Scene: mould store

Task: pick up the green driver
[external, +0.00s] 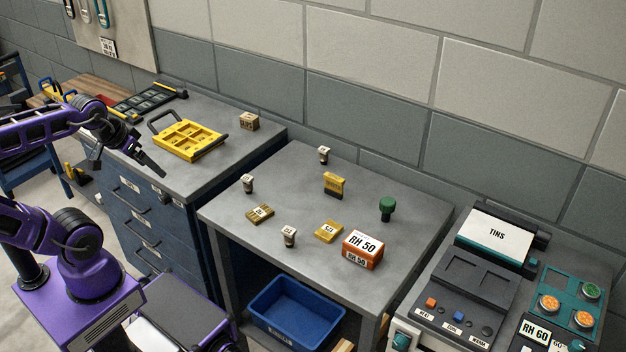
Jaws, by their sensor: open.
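The green driver (387,208) stands on the right part of the grey middle table (401,189). It has a wide round green top over a narrower lower part. An orange block labelled RH 50 (362,249) sits close in front of it, apart from it. My gripper (149,168) is at the left, above the front part of the blue cabinet's top, well away from the driver. Its jaws are open and I see nothing between them.
Small cups (289,236) and yellow blocks (334,185) stand around the middle table. A yellow tray (187,138) and a brown block (249,121) sit on the cabinet (232,160). A blue bin (296,312) is under the table. A control console (463,290) stands at right.

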